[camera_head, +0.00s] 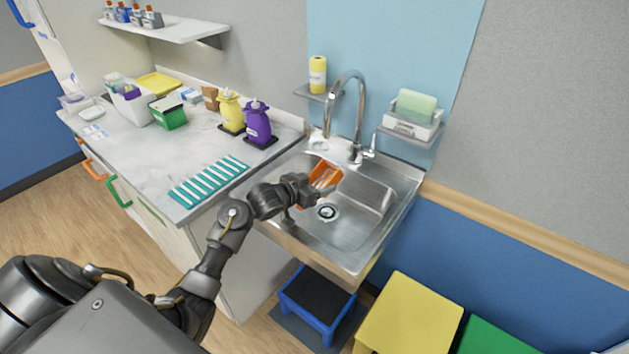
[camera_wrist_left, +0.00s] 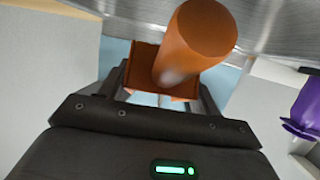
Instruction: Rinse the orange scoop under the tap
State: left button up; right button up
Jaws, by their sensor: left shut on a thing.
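The orange scoop (camera_head: 325,174) is over the sink basin, below and slightly in front of the tap's spout. My left gripper (camera_head: 316,190) is shut on it. In the left wrist view the scoop's thick round handle (camera_wrist_left: 200,40) is close to the camera, with its square orange part behind, between the fingers (camera_wrist_left: 163,98). The tap (camera_head: 358,105) is a tall curved chrome faucet with a lever at its right. Pale streaks show on the scoop; I cannot tell whether they are water. The steel sink (camera_head: 390,232) has a round drain. My right gripper is out of view.
A yellow bottle (camera_head: 229,110) and a purple bottle (camera_head: 258,122) stand on the counter left of the sink. A teal rack (camera_head: 208,180) lies near the counter's front. A shelf with a green sponge (camera_head: 416,105) is right of the tap. A blue step stool (camera_head: 318,300) stands below.

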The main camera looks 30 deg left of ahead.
pick_arm(q)
jog(key=s+d+p, duration=0.2)
jog(key=s+p, duration=0.1)
jog(key=s, duration=0.3)
dwell(0.3)
jog(key=shift+s, duration=0.1)
jog(key=shift+r, duration=0.1)
dwell(1.1)
jog(key=s+d+r+p, duration=0.1)
jog(key=s+r+p, duration=0.3)
jog(key=p, duration=0.2)
jog(key=shift+s+d+p, duration=0.35)
jog(key=shift+s, duration=0.05)
